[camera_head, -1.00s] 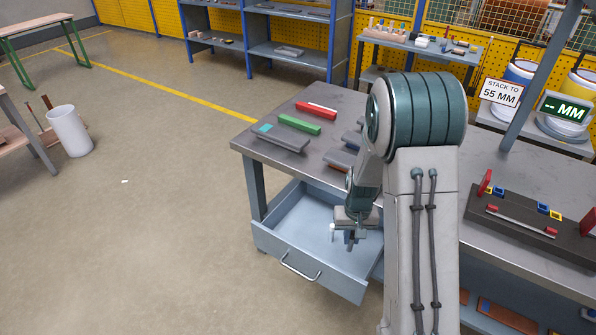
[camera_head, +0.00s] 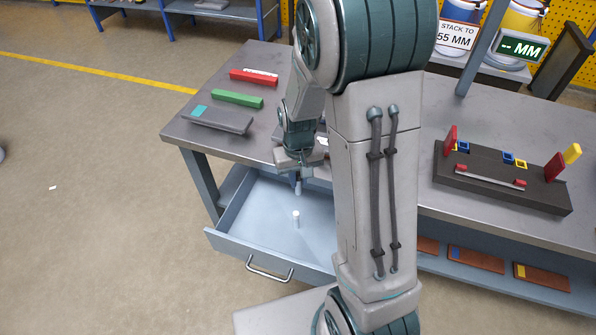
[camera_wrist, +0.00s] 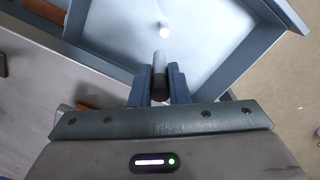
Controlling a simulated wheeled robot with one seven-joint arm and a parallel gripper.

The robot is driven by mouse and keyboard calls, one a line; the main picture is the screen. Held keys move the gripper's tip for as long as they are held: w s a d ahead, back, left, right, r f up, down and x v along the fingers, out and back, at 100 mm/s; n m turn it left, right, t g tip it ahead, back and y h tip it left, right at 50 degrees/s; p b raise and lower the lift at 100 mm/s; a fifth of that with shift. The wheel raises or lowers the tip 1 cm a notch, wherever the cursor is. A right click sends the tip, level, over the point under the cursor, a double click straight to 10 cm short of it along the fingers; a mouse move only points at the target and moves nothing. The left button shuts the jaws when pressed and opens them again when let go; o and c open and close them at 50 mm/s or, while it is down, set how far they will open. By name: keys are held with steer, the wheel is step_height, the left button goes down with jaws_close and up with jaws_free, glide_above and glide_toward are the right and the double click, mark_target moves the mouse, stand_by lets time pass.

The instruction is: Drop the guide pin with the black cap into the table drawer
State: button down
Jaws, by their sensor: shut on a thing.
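The table drawer (camera_head: 262,238) stands open below the tabletop, and its light interior fills the top of the wrist view (camera_wrist: 205,40). My gripper (camera_head: 299,184) is over the drawer, pointing down. In the wrist view my gripper (camera_wrist: 160,88) is shut on a guide pin with a black cap (camera_wrist: 159,78). The dark capped end is between the jaws, and the pale shaft points toward the drawer.
On the tabletop (camera_head: 240,155) lie a red bar (camera_head: 254,77), a green bar (camera_head: 237,99) and a grey block (camera_head: 222,121). A dark fixture (camera_head: 500,184) with red, blue and yellow parts stands at right. The drawer handle (camera_head: 269,268) projects forward.

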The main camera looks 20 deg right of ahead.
mark_target(298, 193)
step_height(298, 193, down, 5)
steer(key=b, duration=0.2)
steer(key=shift+a+r+b, duration=0.1)
steer(key=shift+r+b, duration=0.1)
steer(key=shift+b, duration=0.2)
steer(key=c, duration=1.3)
jaws_free()
steer(key=shift+r, duration=0.1)
step_height(298, 193, up, 14)
steer(key=shift+f+p, duration=0.1)
steer(key=shift+p, duration=0.25)
